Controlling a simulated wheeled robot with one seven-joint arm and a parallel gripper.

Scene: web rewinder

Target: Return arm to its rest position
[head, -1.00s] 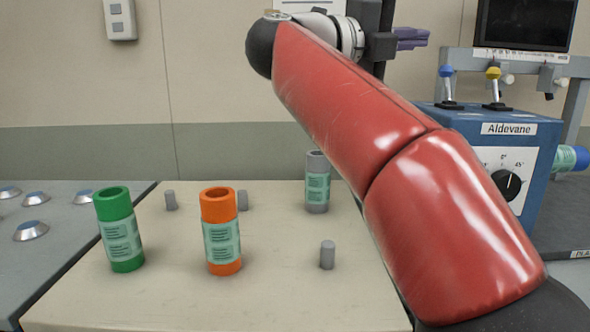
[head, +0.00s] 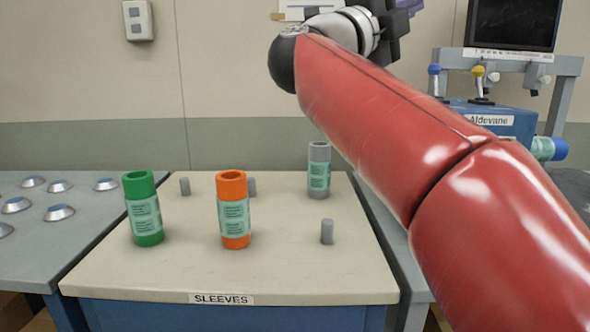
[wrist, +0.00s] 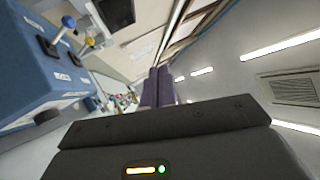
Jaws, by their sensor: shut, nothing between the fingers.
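My red arm reaches from the lower right up to the top of the head view, above the table. My gripper (wrist: 158,72) has purple fingers lying together in the wrist view, with nothing between them. In the head view only a bit of purple shows at the top edge, partly cut off. The gripper is held up high, apart from everything on the table.
A table labelled SLEEVES (head: 130,278) bears green (head: 143,208), orange (head: 234,210) and grey (head: 319,170) sleeves and short grey pegs (head: 327,232). A blue Aldevane machine (head: 510,118) stands right, partly behind my arm; it also shows in the wrist view (wrist: 40,75).

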